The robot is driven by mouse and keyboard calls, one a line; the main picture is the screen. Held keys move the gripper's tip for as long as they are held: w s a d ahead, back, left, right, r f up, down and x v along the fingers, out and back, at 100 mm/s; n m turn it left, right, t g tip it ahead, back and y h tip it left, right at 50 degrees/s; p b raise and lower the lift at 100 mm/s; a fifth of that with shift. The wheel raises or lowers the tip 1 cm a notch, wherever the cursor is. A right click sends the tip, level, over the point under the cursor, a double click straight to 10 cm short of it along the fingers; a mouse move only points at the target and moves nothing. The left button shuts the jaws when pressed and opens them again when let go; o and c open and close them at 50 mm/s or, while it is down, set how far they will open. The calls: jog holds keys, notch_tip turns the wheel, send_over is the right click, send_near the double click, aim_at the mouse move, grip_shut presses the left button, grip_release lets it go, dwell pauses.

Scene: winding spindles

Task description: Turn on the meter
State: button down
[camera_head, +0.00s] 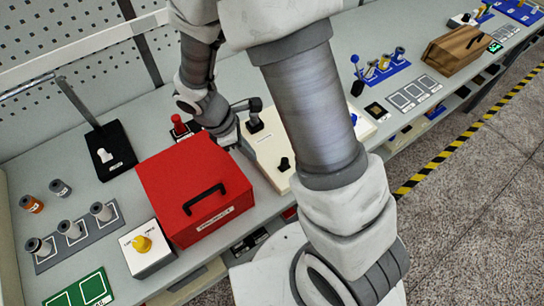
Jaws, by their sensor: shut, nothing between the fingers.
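No label that I can read names the meter. A white box with a yellow knob (143,245) stands at the front left; its lettering is too small to read. A cream box (268,150) with a black knob (284,164) lies right of the red box, partly hidden by my arm. A small dark square device (376,110) lies right of my arm. My gripper (246,152) is small in the view, low between the red box and the cream box, with its fingers shut and empty. Whether it touches either box cannot be told.
A large red box with a black handle (196,187) stands just left of my gripper. A black board with a white lever (110,150) and a rack of spools (78,238) lie left. A wooden case (456,50) stands far right. The bench front between is partly clear.

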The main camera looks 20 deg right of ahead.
send_over(266, 165)
jog(key=s+a, duration=0.1)
jog(key=a, duration=0.1)
notch_tip(266, 165, down, 4)
jog(key=shift+s+a+f, duration=0.1)
jog(key=shift+s+f, duration=0.05)
jog(key=shift+f, duration=0.1)
jog(key=shift+s+d+r+p, duration=0.15)
jog(key=shift+d+p, duration=0.2)
jog(key=shift+d, duration=0.8)
jog(key=shift+s+d, duration=0.1)
jog(key=shift+d, duration=0.45)
jog(key=shift+w+d, duration=0.3)
jog(key=shift+d, duration=0.55)
jog(key=shift+w+d, duration=0.25)
jog(key=shift+d, duration=0.55)
jog(key=shift+a, duration=0.1)
jog(key=a, duration=0.4)
jog(key=shift+w+a+r, duration=0.15)
jog(key=shift+w+r, duration=0.05)
jog(key=shift+w, duration=0.2)
jog(key=v, duration=0.9)
jog(key=shift+r, duration=0.2)
